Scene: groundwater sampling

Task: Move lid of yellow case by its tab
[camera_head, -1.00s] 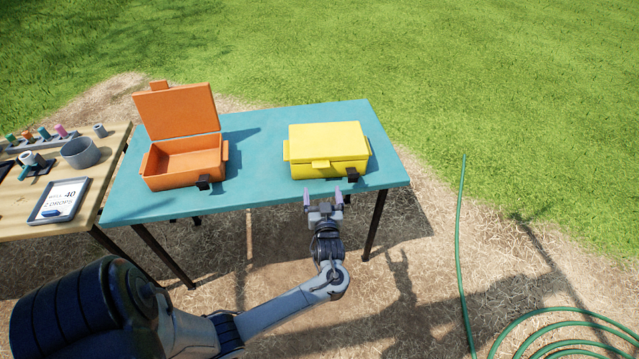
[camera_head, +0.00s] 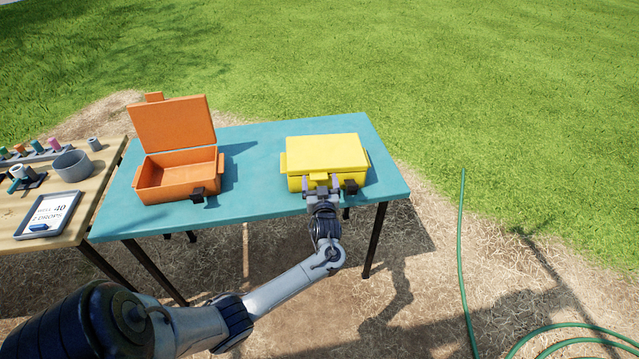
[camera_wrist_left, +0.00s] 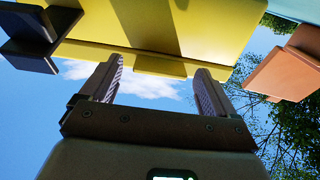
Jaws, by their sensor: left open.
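The yellow case (camera_head: 326,152) stands on the teal table with its lid down. The lid's tab (camera_head: 319,177) sticks out from the middle of the front edge. My left gripper (camera_head: 320,184) is open at the front of the case, its two fingers on either side of the tab. In the left wrist view the tab (camera_wrist_left: 158,66) shows beyond and between the fingertips of the left gripper (camera_wrist_left: 155,78), with nothing clamped. I cannot tell whether a finger touches it. My right gripper is not in view.
A black latch (camera_head: 351,187) is on the case front, right of my gripper. An open orange case (camera_head: 178,176) stands at the left of the teal table (camera_head: 250,184). A wooden table (camera_head: 100,172) at far left holds a grey bowl and tablet. A green hose lies on the ground at right.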

